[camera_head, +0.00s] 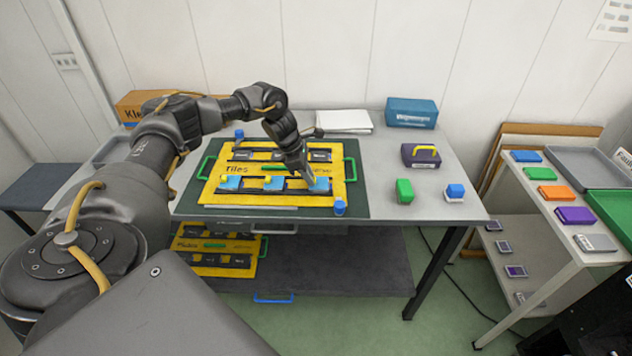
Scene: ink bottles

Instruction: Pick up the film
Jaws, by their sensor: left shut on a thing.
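A yellow frame (282,200) lies on the dark green mat (190,205) on the grey table. Its lower row of slots holds light blue pieces that look like film: a left piece (229,183), a middle piece (274,184) and a right piece (321,184). My left gripper (311,186) reaches down from above onto the right piece, and its jaws are shut on it. The fingers hide part of that piece. I cannot tell whether it is lifted from its slot. My right gripper is not in view.
A green block (404,191), a small blue-and-white bottle (454,193) and a purple box (420,155) stand on the table's right side. A blue box (411,112) and white papers (343,122) are at the back. Green handles (350,169) flank the frame.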

